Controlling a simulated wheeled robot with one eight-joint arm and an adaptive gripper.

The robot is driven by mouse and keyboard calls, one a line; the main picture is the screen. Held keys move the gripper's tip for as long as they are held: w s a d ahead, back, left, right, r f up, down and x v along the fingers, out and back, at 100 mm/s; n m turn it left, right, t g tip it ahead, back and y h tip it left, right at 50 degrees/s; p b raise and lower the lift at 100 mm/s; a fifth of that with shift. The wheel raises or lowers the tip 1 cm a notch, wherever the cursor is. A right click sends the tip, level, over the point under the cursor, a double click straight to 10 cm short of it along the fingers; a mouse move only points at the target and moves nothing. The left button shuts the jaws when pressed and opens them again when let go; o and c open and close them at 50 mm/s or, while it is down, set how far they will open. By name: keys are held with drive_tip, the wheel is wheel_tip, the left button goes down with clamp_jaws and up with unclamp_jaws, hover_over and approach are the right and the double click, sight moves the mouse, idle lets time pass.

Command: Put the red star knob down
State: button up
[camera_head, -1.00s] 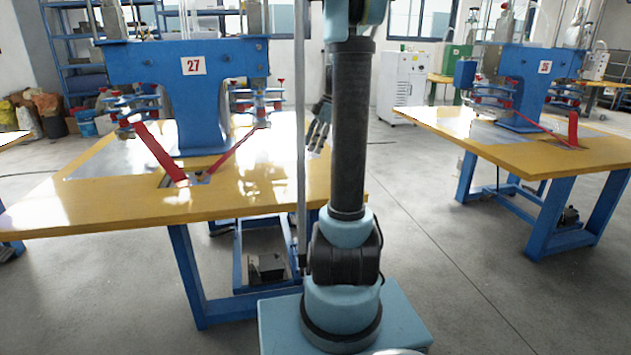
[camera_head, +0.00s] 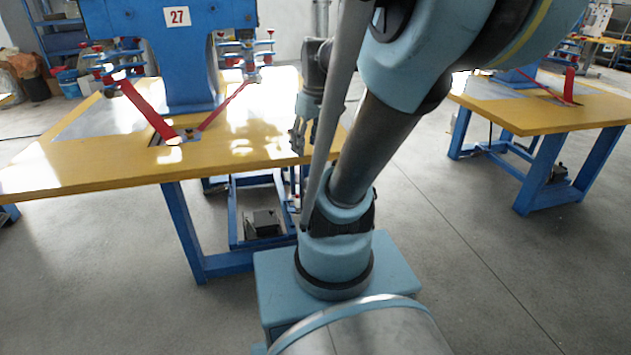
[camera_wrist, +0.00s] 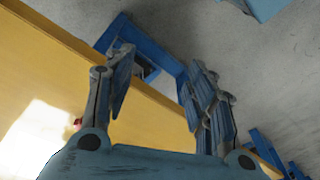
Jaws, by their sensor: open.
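A small red piece (camera_wrist: 77,123) shows on the yellow tabletop (camera_wrist: 35,65) in the wrist view, partly hidden behind my left finger; it may be the red star knob, but it is too small to tell. My gripper (camera_wrist: 160,62) is open, with nothing between its fingers. It hangs over the table's front edge, with the floor and blue table legs beyond the fingertips. In the head view my gripper (camera_head: 303,138) is at the right end of the yellow table (camera_head: 90,170). I cannot make out the red piece there.
A blue welding machine (camera_head: 185,65) marked 27 stands on this table, with red straps (camera_head: 148,110) in front. A second yellow table (camera_head: 560,115) stands to the right. Grey floor (camera_head: 470,240) is open between the tables.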

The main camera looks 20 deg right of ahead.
drive_tip(key=s+f+m+t+h, duration=0.1)
drive_tip(key=s+f+m, duration=0.4)
drive_tip(key=s+f, duration=0.3)
drive_tip(key=shift+s+d+m, duration=0.2)
drive_tip(key=shift+s+m, duration=0.05)
drive_tip(key=shift+m, duration=0.05)
